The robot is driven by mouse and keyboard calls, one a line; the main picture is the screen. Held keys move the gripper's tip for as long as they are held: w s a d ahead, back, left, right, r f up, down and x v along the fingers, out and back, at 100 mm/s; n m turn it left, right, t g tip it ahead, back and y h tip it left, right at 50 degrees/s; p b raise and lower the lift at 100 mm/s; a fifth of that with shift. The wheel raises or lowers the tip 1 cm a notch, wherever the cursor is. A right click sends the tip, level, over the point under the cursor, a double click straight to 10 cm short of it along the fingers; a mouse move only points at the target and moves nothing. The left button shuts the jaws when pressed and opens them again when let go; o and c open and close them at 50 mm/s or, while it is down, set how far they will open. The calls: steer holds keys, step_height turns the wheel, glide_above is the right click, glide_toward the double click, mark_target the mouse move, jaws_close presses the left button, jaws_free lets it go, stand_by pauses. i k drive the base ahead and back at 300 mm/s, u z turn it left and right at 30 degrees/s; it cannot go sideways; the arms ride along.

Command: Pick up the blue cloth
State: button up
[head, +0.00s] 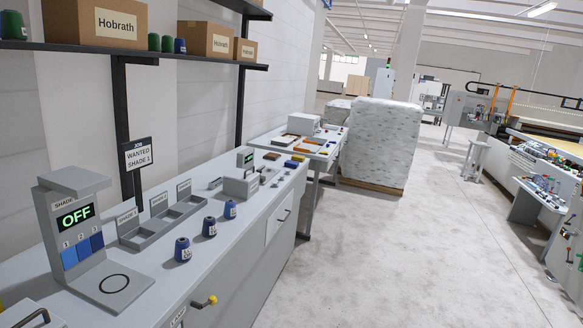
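No blue cloth can be made out for certain. A small flat dark-blue item (290,164) lies near the far end of the grey bench (150,240); it is too small to tell whether it is cloth. I cannot make out my gripper in this view.
A grey tray (160,220) with labelled compartments sits behind the cones. Shelves with cartons (98,20) hang above the bench. A second table (318,146) holds flat coloured items. A wrapped pallet (378,145) stands beyond. The floor (400,255) right of the bench is clear.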

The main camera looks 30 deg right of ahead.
mark_target(292, 164)
steer(key=z, duration=0.2)
steer(key=i, duration=0.5)
steer(key=z, duration=0.5)
steer(key=i, duration=1.35)
steer(key=z, duration=0.75)
steer(key=i, duration=2.5)
steer(key=u, duration=0.25)
steer(key=i, duration=1.45)
steer(key=u, duration=0.35)
